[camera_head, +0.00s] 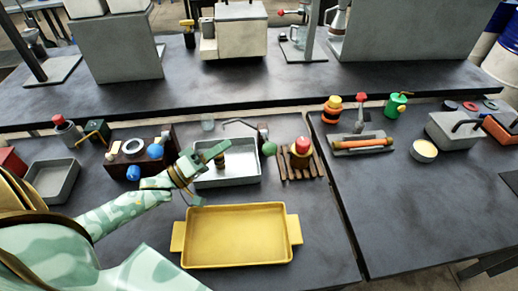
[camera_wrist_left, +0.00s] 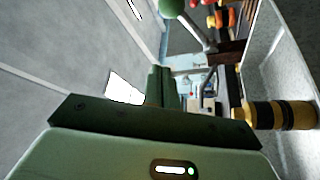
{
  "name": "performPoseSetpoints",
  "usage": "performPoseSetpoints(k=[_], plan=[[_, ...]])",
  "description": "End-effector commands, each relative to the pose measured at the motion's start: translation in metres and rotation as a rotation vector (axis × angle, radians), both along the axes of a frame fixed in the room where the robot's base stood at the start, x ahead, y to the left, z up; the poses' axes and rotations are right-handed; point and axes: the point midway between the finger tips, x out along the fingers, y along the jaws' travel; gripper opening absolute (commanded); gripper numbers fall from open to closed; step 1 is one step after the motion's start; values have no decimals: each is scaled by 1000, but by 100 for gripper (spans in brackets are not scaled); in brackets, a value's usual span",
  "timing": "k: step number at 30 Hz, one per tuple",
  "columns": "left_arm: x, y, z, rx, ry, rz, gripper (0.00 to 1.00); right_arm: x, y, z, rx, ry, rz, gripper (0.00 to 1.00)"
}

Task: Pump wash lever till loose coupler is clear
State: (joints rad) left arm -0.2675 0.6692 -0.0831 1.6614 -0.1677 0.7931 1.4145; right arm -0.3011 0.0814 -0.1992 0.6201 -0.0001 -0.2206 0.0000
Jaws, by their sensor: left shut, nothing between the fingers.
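My left gripper (camera_head: 214,151) is shut and empty, over the left part of a grey metal basin (camera_head: 213,182). A coupler with brass and black bands (camera_wrist_left: 282,115) is in the basin, close to the gripper's fingers in the left wrist view; the head view shows only part of it behind the fingers. A lever with a green ball knob (camera_head: 269,148) is at the basin's right edge, apart from the gripper. The knob and its rod also show at the top of the left wrist view (camera_wrist_left: 172,8). I cannot tell whether the coupler is clean. My right gripper is not in view.
A yellow tray (camera_head: 237,237) lies in front of the basin. A wooden rack (camera_head: 302,164) with red and yellow parts stands right of it. A brown holder with blue knobs (camera_head: 133,158) and a grey tray (camera_head: 52,182) are to the left. The right table's front is clear.

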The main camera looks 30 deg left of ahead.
Motion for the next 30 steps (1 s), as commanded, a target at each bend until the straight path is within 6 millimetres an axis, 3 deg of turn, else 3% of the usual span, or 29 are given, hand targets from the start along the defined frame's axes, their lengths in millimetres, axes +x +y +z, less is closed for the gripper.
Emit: performPoseSetpoints(k=[14,28,30], plan=[[6,-3,2,0,-2,1,0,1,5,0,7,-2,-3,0],[84,-45,27,0,-5,0,0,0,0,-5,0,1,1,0],[81,-53,20,-3,4,0,0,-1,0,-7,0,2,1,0]])
